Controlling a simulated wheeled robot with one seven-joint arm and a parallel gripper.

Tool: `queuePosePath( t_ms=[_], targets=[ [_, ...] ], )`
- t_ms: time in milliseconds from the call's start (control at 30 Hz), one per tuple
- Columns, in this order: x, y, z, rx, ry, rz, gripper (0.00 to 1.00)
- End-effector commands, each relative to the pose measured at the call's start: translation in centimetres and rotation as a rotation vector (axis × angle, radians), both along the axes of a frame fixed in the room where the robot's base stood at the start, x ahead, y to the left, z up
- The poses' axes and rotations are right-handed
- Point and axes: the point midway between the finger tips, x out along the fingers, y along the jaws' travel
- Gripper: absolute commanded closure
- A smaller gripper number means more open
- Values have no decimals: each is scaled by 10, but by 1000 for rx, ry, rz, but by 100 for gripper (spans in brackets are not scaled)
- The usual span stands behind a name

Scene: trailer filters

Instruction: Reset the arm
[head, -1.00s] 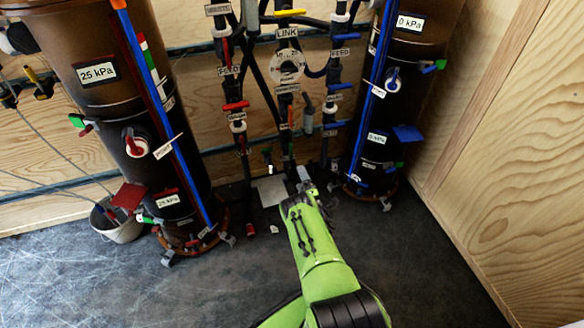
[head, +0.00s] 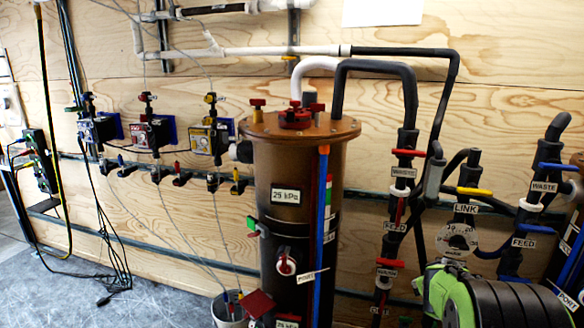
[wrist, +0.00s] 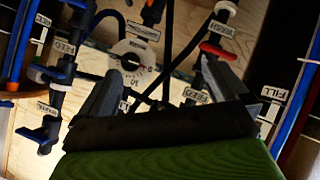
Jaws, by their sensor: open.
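My gripper (wrist: 162,72) shows in the wrist view with its two dark fingers spread apart and nothing between them. Behind the fingers is a round white dial (wrist: 133,55) among black pipes with labels. The dial also shows in the head view (head: 458,240), under the LINK label. My green and black arm fills the lower right corner of the head view, in front of the pipes. My gripper's fingers are not visible in the head view.
A brown filter column (head: 297,165) labelled 25 kPa stands left of my arm, with a white bucket (head: 228,312) at its foot. Pipes with red, yellow and blue handles (head: 408,152) are close behind my arm. Small pumps (head: 152,130) hang on the wooden wall.

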Motion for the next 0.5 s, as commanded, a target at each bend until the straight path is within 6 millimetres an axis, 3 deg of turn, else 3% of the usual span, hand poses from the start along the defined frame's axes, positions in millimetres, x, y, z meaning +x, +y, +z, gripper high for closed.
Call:
queuePosePath(
  t_ms=[33, 200, 300, 500],
  targets=[
    [-21, 23, 23, 70, 2, 5, 0],
    [-113, 99, 64, 299, 85, 29, 0],
    [-171, 136, 73, 392, 149, 49, 0],
    [-266, 179, 68, 490, 262, 72, 0]
  ],
)
